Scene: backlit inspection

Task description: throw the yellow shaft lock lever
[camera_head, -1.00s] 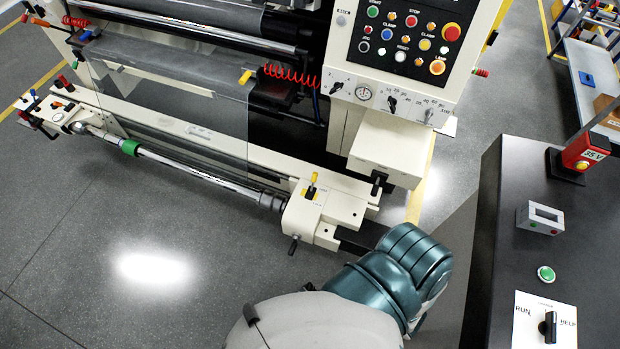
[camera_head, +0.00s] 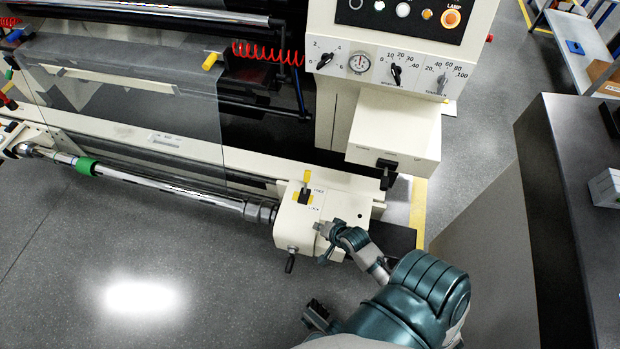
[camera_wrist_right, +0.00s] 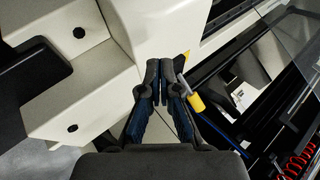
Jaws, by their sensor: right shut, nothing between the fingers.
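The shaft lock lever (camera_head: 306,181) has a yellow grip and stands on the cream block (camera_head: 340,205) at the right end of the chrome shaft (camera_head: 160,180). My right gripper (camera_head: 322,234) is shut and empty at the front right of the lever, in front of the block. In the right wrist view the closed fingertips (camera_wrist_right: 161,74) are just left of the lever's yellow grip (camera_wrist_right: 196,102) and look close to it; contact cannot be told. A dark gripper-like part (camera_head: 316,314), probably my left gripper, shows at the bottom; its jaws are unclear.
A black handle (camera_head: 290,262) sticks out below the block. A cream box (camera_head: 395,135) with a black latch hangs behind to the right. A clear panel (camera_head: 130,95) and red coiled hose (camera_head: 265,52) are behind. A dark bench (camera_head: 570,180) stands right. Floor in front is open.

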